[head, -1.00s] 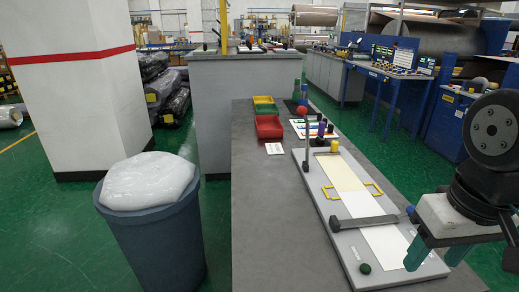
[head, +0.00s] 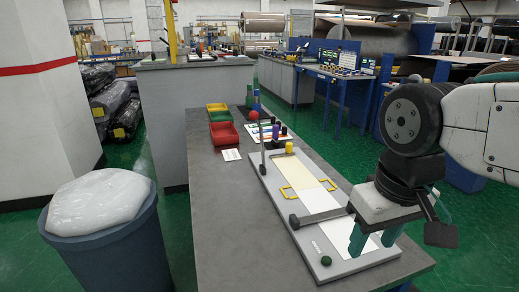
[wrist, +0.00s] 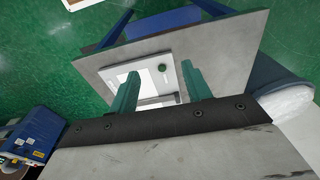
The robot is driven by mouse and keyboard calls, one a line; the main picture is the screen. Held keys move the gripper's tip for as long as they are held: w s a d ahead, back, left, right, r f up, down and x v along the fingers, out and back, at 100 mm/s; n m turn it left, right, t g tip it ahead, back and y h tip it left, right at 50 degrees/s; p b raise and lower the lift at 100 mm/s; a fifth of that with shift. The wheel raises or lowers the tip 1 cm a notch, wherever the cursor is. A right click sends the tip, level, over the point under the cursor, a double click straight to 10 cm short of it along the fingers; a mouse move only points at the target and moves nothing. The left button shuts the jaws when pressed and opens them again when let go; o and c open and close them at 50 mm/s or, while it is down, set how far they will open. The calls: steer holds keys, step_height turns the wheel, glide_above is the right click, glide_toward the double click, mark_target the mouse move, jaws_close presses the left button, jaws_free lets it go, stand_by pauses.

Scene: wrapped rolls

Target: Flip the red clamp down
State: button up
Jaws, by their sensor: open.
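The red clamp shows as a red ball knob (head: 253,117) on an upright dark lever at the far left corner of a light grey board (head: 278,222). A dark grey bar (head: 321,216) lies across the board's nearer part. My gripper (head: 375,238) is open and empty, its teal fingers pointing down near the board's near right edge, well away from the red knob. In the wrist view my gripper (wrist: 160,82) shows spread fingers with the board (wrist: 151,72) and a green knob (wrist: 162,68) beyond them. The red knob is not visible there.
The board lies on a long grey table (head: 215,215). Yellow handles, a yellow knob (head: 289,147) and red (head: 223,134), green and yellow bins stand farther along. A blue barrel (head: 120,245) with a white bag stands left.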

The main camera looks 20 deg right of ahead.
steer(key=shift+w+f, duration=0.1)
steer(key=shift+f, duration=0.2)
jaws_close()
steer(key=w+f+n+t, duration=0.2)
steer(key=w+f+n, duration=0.15)
steer(key=w, duration=0.75)
steer(key=w+f+n+t, duration=0.2)
steer(key=w+f+n, duration=0.15)
steer(key=w, duration=0.75)
steer(key=w+f+n+t, duration=0.2)
steer(key=w+n, duration=0.2)
steer(key=w, duration=0.7)
steer(key=w+a+r+n+t+y, duration=0.2)
steer(key=w+a+n+t, duration=0.25)
steer(key=w, duration=0.45)
steer(key=w+a+r+n+t+y, duration=0.2)
steer(key=a+r+n+t+y, duration=0.1)
steer(key=r+n, duration=0.4)
step_height(320, 180, up, 2)
steer(key=shift+w+a+r+n+t+y, duration=0.15)
steer(key=shift+a+n+t+y, duration=0.15)
steer(key=shift+t+y, duration=0.45)
